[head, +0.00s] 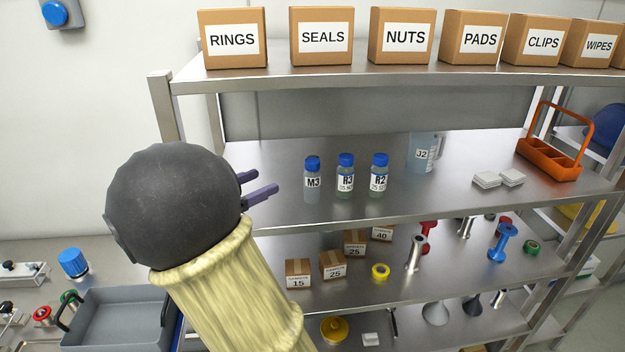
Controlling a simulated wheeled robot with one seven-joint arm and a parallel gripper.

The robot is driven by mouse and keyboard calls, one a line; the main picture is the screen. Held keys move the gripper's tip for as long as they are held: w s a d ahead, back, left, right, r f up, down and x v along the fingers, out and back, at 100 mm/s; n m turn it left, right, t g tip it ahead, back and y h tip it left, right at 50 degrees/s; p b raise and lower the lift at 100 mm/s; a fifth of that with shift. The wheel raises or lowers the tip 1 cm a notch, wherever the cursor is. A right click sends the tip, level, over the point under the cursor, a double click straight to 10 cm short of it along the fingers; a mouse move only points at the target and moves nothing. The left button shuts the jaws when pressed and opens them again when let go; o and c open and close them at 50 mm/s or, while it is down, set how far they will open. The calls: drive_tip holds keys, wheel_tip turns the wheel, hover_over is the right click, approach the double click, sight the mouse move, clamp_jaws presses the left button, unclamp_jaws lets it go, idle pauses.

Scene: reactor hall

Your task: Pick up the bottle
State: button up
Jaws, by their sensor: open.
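Three small bottles with blue caps stand upright in a row on the middle shelf in the head view. The bottle marked M3 (312,181) is on the left, R3 (345,178) is in the middle and R2 (379,177) is on the right. My gripper (262,184) is open and empty, to the left of the M3 bottle and apart from it in the picture. Its purple fingers point right toward the bottles. The dark round wrist hides the gripper's base. How far the fingers are from the bottle in depth is hard to tell.
A translucent jug (424,153) marked J2, white pads (486,180) and an orange caddy (551,157) share the steel shelf (450,200). Labelled cartons (234,38) line the shelf above. A steel post (166,105) rises at the left. Small boxes and fittings fill the lower shelf.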

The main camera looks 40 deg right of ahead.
sight(307, 165)
drive_tip(key=d+p, duration=0.2)
drive_tip(key=d, duration=0.7)
drive_tip(key=shift+w+d+p, duration=0.2)
drive_tip(key=shift+d+p, duration=0.15)
drive_tip(key=shift+p, duration=0.05)
drive_tip(key=d+p, duration=0.3)
drive_tip(key=d, duration=0.2)
drive_tip(key=shift+d+f, duration=0.1)
drive_tip(key=shift+s, duration=0.1)
